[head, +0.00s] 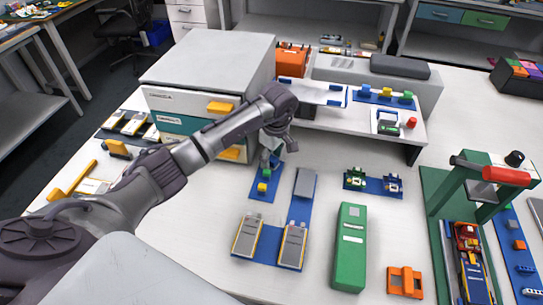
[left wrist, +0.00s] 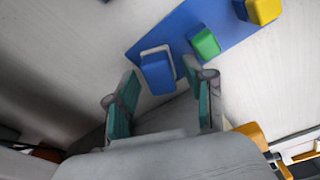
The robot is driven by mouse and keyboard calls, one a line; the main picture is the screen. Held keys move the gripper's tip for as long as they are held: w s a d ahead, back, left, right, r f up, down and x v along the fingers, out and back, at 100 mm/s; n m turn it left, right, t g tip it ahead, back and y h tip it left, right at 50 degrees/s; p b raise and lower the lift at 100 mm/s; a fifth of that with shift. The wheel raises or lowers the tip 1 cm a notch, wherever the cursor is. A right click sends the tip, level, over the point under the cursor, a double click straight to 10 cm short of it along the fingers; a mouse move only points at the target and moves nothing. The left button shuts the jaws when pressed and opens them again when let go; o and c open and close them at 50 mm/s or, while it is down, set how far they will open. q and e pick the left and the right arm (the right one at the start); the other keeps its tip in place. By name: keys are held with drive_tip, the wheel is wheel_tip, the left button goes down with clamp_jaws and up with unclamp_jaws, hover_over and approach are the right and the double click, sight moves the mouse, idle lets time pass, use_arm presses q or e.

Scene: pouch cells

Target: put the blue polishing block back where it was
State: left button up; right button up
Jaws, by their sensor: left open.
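The blue polishing block (left wrist: 157,72) has a pale rim and sits at the edge of a blue mat (left wrist: 176,30) in the left wrist view. A green block (left wrist: 206,42) and a yellow block (left wrist: 262,10) are in line with it. My left gripper (left wrist: 160,95) is open, with its teal-padded fingers to either side of the blue block's near end; I cannot tell whether they touch it. My right gripper is out of view.
A drawer cabinet (head: 205,62) stands close behind the left arm, with a white raised shelf (head: 345,118) to its right. Pouch cells (head: 293,243) on a blue mat, a green case (head: 350,245) and a green press (head: 437,190) stand nearer. White table shows between them.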

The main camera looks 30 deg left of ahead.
sight(275, 160)
use_arm(q)
drive_tip(key=shift+r, duration=0.1)
drive_tip(key=shift+r, duration=0.2)
wheel_tip(275, 160, up, 12)
drive_tip(key=d+b, duration=0.1)
drive_tip(key=shift+f+b, duration=0.15)
drive_tip(key=shift+b, duration=0.2)
drive_tip(key=shift+s+d, duration=0.1)
